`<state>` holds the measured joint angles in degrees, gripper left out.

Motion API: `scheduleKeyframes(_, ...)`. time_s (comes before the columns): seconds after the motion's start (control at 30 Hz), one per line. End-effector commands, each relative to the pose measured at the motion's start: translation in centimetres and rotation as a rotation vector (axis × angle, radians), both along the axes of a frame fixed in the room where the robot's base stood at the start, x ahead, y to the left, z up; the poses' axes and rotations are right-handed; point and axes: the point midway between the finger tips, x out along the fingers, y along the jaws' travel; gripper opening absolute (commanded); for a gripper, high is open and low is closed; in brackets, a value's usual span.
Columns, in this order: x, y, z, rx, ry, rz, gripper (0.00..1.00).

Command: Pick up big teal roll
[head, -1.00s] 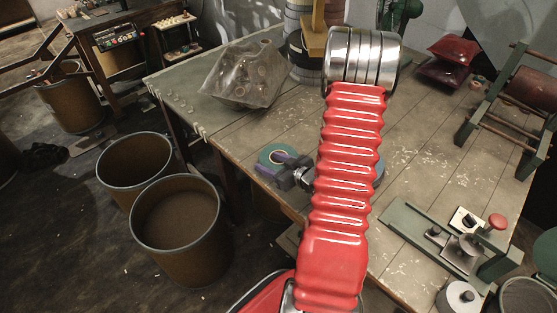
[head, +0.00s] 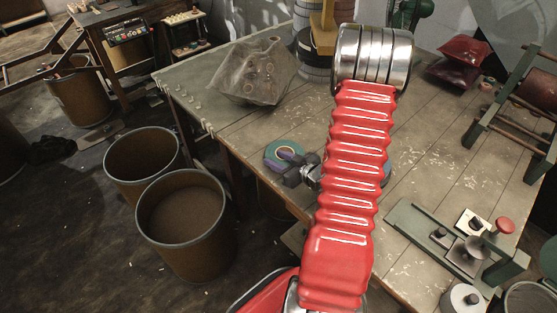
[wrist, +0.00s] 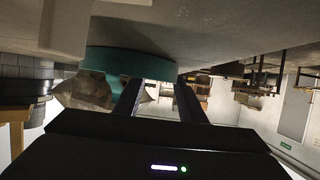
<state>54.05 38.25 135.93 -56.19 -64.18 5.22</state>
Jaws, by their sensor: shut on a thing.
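The big teal roll (head: 271,154) is at the table's front left edge in the head view, with a dark centre. My gripper (head: 290,167) reaches it from the right, and the dark jaws cover part of it. In the wrist view, which looks upside down, the teal roll (wrist: 122,62) shows as a wide teal band against the grey tabletop. The two dark fingers of my gripper (wrist: 158,84) run up to it, shut on it. I cannot tell whether the roll touches the table or is slightly above it.
My red arm hides the table's middle. A blue thing (head: 387,172) peeks out right of it. A green-framed device (head: 455,240) stands at front right. Two bins (head: 185,220) stand on the floor at left.

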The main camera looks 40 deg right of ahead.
Motion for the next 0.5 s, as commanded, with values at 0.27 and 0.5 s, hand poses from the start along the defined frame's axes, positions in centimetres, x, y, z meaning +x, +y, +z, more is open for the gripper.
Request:
scheduleKeyframes(0.27, 0.0, 0.0, 2.4, -0.003, -0.002, 0.000, 0.00)
scheduleKeyframes(0.5, 0.0, 0.0, 5.6, -0.005, -0.003, 0.001, 0.00)
